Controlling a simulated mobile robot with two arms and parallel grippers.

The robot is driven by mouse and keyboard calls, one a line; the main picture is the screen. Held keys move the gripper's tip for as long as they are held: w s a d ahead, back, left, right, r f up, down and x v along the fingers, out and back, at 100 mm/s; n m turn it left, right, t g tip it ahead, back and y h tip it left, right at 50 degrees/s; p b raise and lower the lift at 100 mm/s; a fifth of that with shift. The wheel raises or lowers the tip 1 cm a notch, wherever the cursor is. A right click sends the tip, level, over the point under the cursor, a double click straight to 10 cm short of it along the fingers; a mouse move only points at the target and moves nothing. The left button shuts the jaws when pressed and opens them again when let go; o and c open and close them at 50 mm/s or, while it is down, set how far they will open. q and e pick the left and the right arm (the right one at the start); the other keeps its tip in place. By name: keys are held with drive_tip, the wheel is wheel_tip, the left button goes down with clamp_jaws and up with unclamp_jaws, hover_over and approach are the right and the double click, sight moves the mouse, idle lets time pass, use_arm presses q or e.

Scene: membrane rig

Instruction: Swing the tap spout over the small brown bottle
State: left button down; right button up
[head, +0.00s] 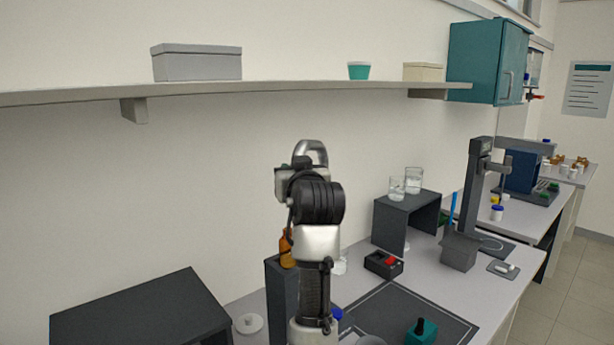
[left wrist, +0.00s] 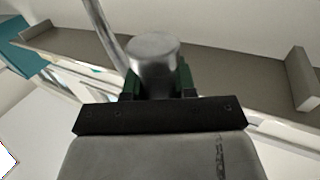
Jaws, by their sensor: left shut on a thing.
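In the left wrist view the gripper's green-padded fingers are closed on a round metal piece (left wrist: 153,52), which looks like part of the tap. A thin metal pipe (left wrist: 105,35) runs up beside it. A brown bottle (head: 287,251) shows partly behind my arm, below the gripper. How the spout's end lines up with the bottle cannot be told. My right gripper is in neither view.
A dark upright box (head: 280,300) stands beside my arm, below the bottle. A dark block (head: 140,310) is at the lower left. A long shelf (head: 300,92) runs above. A dark riser with beakers (head: 405,220) and a green-teal item (head: 421,333) are to the right.

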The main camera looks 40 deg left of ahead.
use_arm(q)
drive_tip(key=shift+s+a+r, duration=0.2)
drive_tip(key=shift+a+r, duration=0.05)
drive_tip(key=shift+a, duration=0.35)
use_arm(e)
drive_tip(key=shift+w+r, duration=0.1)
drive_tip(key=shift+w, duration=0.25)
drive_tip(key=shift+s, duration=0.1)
use_arm(q)
drive_tip(key=c, duration=1.3)
unclamp_jaws()
drive_tip(key=o, duration=0.4)
drive_tip(key=shift+w+d+f, duration=0.1)
drive_tip(key=shift+w+f, duration=0.05)
drive_tip(key=shift+w, duration=0.1)
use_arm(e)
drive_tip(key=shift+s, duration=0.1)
use_arm(q)
drive_tip(key=shift+s, duration=0.1)
